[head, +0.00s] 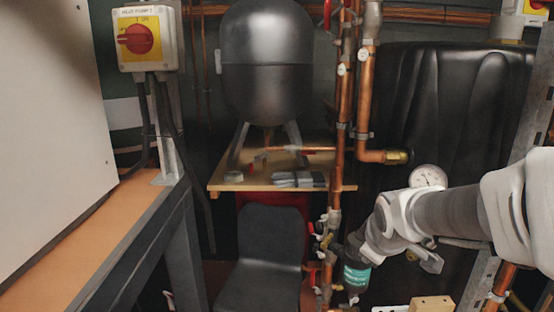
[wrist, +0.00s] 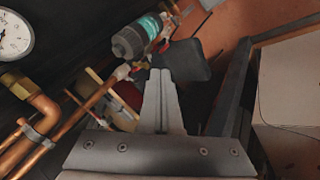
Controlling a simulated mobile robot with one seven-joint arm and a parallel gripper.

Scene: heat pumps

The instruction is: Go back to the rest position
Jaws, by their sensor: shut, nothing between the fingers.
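My gripper (wrist: 159,76) shows in the wrist view with its two fingers together and nothing between them. It points towards the dark chair and the teal-banded cylinder, and open space shows around the fingertips. In the head view my arm reaches in from the right edge, in front of the pipes. I cannot make out the fingers clearly there. The teal-banded cylinder (head: 357,276) is just below the arm's end in the head view; it also shows in the wrist view (wrist: 140,38).
Copper pipes (head: 342,120) with valves rise in the middle. A pressure gauge (head: 428,177) is close behind my arm. A black tank (head: 440,110) stands at the right. A grey vessel (head: 266,65), a wooden shelf (head: 232,183) and a dark chair (head: 262,250) are left of the pipes.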

